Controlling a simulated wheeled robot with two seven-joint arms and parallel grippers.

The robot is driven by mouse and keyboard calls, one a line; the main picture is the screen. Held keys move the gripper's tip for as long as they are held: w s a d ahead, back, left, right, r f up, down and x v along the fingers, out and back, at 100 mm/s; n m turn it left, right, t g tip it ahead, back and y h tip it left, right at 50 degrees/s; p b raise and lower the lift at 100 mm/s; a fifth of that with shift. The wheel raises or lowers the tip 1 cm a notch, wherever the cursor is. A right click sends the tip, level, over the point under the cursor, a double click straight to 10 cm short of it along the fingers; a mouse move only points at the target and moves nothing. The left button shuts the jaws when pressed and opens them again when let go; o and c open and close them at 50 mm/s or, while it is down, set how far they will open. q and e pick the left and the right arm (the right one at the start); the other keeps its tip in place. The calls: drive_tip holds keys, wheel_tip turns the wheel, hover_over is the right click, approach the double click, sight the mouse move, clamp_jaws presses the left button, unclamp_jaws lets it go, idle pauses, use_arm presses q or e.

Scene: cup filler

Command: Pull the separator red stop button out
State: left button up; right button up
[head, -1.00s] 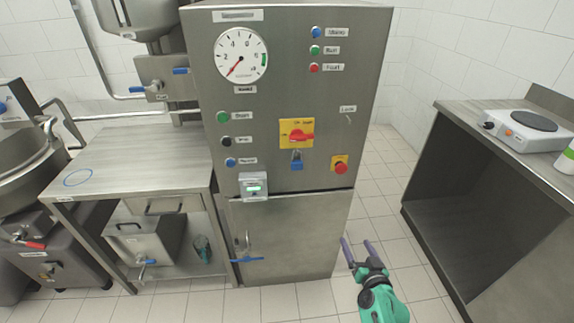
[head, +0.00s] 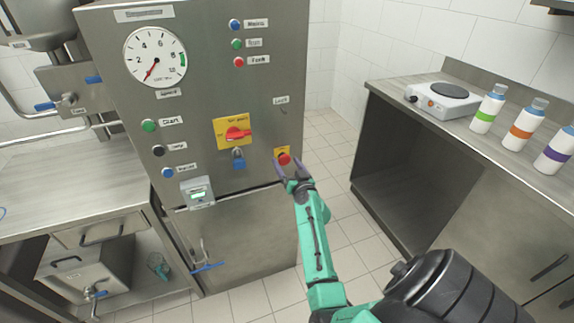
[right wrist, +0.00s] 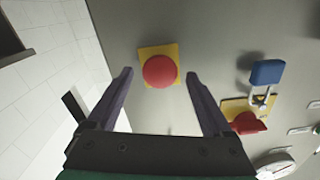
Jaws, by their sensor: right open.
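The red stop button (head: 284,159) sits on a yellow plate on the lower right of the steel separator cabinet's front (head: 262,110). In the right wrist view the round red button (right wrist: 160,71) lies between and ahead of my right gripper's fingertips (right wrist: 161,76). My left gripper is not in view.
Left of the button are a red rotary switch (head: 238,133) on yellow and a blue padlock (head: 238,163). A steel bench (head: 420,110) with a hot plate (head: 445,97) and several bottles stands at right. A steel table (head: 70,195) is at left.

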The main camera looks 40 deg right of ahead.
drive_tip(key=shift+w, duration=0.15)
clamp_jaws()
drive_tip(key=shift+s+a+f, duration=0.1)
drive_tip(key=shift+s+f, duration=0.05)
drive_tip(key=shift+s, duration=0.3)
unclamp_jaws()
drive_tip(key=shift+s, duration=0.1)
drive_tip(key=shift+s+r, duration=0.1)
drive_tip(key=shift+r, duration=0.1)
